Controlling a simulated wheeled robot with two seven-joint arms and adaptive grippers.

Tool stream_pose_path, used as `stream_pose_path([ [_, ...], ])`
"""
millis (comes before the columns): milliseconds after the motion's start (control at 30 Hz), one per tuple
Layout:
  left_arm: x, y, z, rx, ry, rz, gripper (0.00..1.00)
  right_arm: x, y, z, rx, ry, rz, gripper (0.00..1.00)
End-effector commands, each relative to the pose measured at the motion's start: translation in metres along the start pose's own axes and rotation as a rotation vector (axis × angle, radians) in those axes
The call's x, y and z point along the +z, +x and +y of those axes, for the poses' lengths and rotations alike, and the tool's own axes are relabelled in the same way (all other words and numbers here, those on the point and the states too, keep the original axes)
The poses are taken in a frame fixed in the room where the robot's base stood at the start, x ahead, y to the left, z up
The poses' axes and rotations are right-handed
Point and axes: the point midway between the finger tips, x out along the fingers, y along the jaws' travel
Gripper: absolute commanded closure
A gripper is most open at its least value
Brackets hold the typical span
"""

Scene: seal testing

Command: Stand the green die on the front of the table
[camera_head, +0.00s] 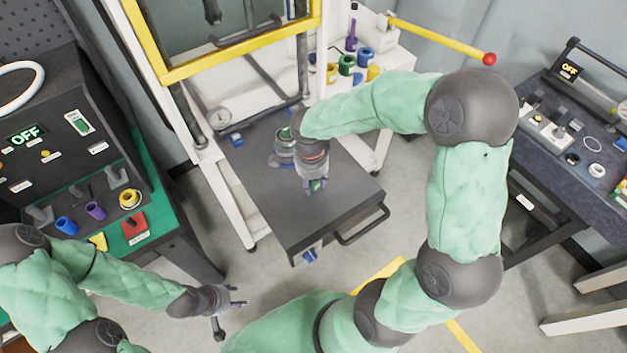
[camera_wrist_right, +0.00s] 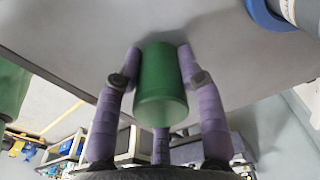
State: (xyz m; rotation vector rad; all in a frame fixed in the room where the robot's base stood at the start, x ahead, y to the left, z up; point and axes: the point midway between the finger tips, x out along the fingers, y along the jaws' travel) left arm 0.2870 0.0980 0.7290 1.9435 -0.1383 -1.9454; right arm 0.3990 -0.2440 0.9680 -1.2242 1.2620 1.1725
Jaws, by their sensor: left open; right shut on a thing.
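The green die (camera_wrist_right: 162,88) is a plain green cylinder. My right gripper (camera_head: 317,186) has its purple fingers shut around it, and the right wrist view shows the die between the fingertips. In the head view only a small green patch of the die (camera_head: 318,184) shows. The gripper is over the right-hand part of the dark grey table (camera_head: 300,228), which has a handle at its front right edge. I cannot tell whether the die touches the tabletop. My left gripper (camera_head: 236,298) is open and empty, low and left of the table's front.
A round metal and green piece (camera_head: 284,146) stands on the table behind my right gripper. A white shelf at the back holds several coloured dies (camera_head: 347,65). The yellow frame (camera_head: 240,50) rises behind the table. The table's front left is clear.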

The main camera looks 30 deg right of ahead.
Motion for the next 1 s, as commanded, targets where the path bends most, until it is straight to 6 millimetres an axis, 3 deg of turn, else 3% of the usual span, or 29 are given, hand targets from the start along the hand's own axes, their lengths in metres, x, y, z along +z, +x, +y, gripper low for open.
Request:
stream_pose_path([
  [33,0.0,0.002,-0.001,0.0,0.0,0.0,0.52,0.0,0.002,0.0,0.0,0.0,0.0,0.58],
  [100,0.0,0.001,0.0,0.0,0.0,0.0,0.52,0.0,0.001,0.0,0.001,0.0,0.0,0.39],
  [133,0.0,0.001,0.0,0.0,0.0,0.0,0.52,0.0,0.001,0.0,0.001,0.0,0.0,0.37],
  [567,0.0,-0.004,0.001,0.0,0.0,0.0,0.52,0.0,-0.004,0.0,0.001,0.0,0.0,0.37],
  [1000,0.001,-0.02,0.007,0.0,0.0,0.0,0.52,0.0,-0.086,-0.001,-0.004,0.0,0.0,0.37],
])
